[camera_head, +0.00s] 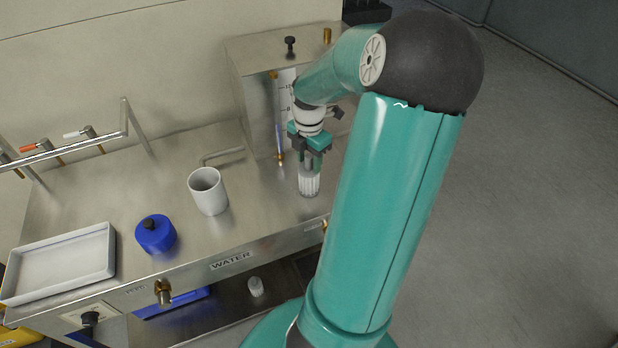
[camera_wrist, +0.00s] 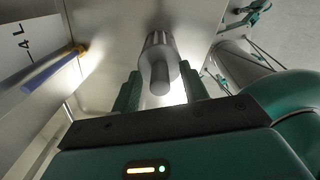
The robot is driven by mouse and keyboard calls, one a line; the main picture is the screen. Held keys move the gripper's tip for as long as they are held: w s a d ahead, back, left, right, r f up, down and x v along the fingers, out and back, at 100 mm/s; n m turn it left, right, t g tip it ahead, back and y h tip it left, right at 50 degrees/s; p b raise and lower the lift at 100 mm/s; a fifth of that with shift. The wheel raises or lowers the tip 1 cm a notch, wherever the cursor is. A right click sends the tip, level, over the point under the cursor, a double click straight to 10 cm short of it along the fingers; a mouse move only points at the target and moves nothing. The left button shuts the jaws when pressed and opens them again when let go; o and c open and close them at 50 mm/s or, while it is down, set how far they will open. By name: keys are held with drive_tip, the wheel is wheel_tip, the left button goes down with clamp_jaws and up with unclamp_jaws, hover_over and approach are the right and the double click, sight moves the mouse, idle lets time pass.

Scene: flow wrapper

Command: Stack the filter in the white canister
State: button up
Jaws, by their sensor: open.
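The filter (camera_head: 309,184) is a pale ribbed cylinder with a narrower stem, upright on the steel counter beside the steel box. My gripper (camera_head: 312,158) is directly above it, pointing down. In the wrist view the filter (camera_wrist: 159,45) has its stem between the two open fingers of my gripper (camera_wrist: 160,84), with gaps visible on both sides. The white canister (camera_head: 209,197) stands upright and open-topped on the counter, left of the filter. Its inside floor is hard to see.
A steel box (camera_head: 252,105) with a gauge tube (camera_head: 279,133) stands close behind the filter. A blue lid (camera_head: 156,236) with a black knob and a white tray (camera_head: 62,263) lie left of the canister. A small pale object (camera_head: 255,287) shows below the counter. A raised rail (camera_head: 75,146) is at left.

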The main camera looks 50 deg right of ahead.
clamp_jaws()
drive_tip(key=shift+r, duration=0.1)
